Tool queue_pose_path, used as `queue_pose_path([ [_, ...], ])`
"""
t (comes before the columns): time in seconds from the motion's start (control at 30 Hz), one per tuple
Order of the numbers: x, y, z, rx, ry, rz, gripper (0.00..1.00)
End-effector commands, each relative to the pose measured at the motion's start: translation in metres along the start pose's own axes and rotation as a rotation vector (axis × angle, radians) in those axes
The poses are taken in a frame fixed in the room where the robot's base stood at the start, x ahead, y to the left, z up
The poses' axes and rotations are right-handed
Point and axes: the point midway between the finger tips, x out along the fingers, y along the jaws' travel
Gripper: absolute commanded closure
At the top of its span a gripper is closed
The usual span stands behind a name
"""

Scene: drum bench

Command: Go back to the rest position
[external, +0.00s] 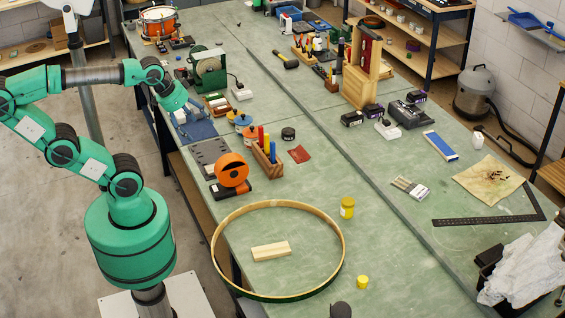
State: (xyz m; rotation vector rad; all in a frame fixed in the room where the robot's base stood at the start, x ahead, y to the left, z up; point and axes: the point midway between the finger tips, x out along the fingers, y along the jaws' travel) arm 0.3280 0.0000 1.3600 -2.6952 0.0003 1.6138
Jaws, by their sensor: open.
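My green arm reaches from its base at the lower left, bends up at the left edge and comes back over the near-left side of the bench. My gripper (186,112) points down at the end of the wrist, above a blue mat (196,130). It is small and partly lost against the things behind it. It is open, and I see nothing held in it.
A drum (160,21) and a green grinder-like machine (209,72) stand behind the wrist. An orange tape roll (232,170) and a wooden holder (267,160) are nearer. A large wooden hoop (338,225) surrounds a wood block (271,251). The floor left of the bench (40,220) is clear.

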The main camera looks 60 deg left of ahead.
Motion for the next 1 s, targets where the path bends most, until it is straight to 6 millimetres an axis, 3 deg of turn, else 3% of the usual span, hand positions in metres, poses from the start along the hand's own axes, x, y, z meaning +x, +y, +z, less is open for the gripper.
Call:
queue_pose_path([
  [0.1,0.021,0.000,0.011,0.000,0.000,0.000,0.27],
  [0.33,0.043,0.000,0.023,0.000,0.000,0.000,0.27],
  [1.0,0.045,0.000,0.024,0.000,0.000,0.000,0.27],
])
